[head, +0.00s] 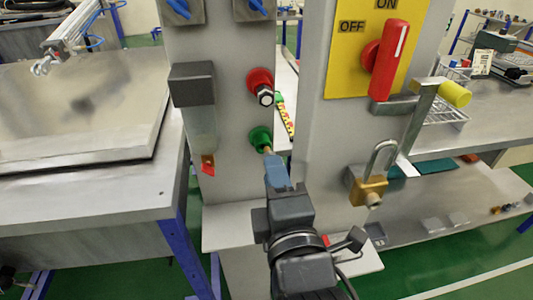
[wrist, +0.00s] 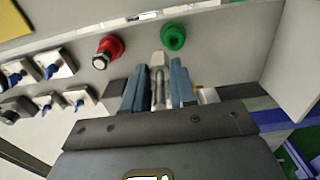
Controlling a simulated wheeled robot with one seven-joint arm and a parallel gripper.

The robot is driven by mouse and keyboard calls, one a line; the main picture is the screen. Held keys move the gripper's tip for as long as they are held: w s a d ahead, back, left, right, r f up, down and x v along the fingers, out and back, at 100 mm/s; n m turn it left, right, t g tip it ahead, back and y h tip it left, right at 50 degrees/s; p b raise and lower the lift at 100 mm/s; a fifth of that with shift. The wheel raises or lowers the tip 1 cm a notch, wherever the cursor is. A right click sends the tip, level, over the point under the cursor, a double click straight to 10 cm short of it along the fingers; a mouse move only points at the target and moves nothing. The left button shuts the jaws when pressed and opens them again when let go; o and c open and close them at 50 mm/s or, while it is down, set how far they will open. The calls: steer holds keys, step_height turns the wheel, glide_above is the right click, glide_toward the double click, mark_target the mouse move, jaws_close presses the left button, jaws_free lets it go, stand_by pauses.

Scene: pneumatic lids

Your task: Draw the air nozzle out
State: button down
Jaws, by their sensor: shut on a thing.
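My gripper (head: 277,172) is shut on the air nozzle (head: 268,150), in front of the grey panel post. The nozzle's brass-coloured tip points up toward the green round port (head: 260,138). In the wrist view, the nozzle (wrist: 158,88) lies between the blue fingers (wrist: 158,85), and its pale tip appears just below the green port (wrist: 172,37). I cannot tell whether the tip still touches the port. The fingers hide most of the nozzle body.
A red port (head: 260,81) with a metal fitting sits above the green one. To the right are a red switch handle (head: 390,60) on a yellow plate and a padlock (head: 369,188). A metal table (head: 85,190) stands left. A small shelf (head: 230,228) lies below.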

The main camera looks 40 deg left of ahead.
step_height(320, 180, up, 5)
steer(key=s+d+p, duration=0.2)
steer(key=p, duration=0.1)
steer(key=shift+d, duration=0.3)
steer(key=shift+s, duration=0.1)
stand_by(0.6)
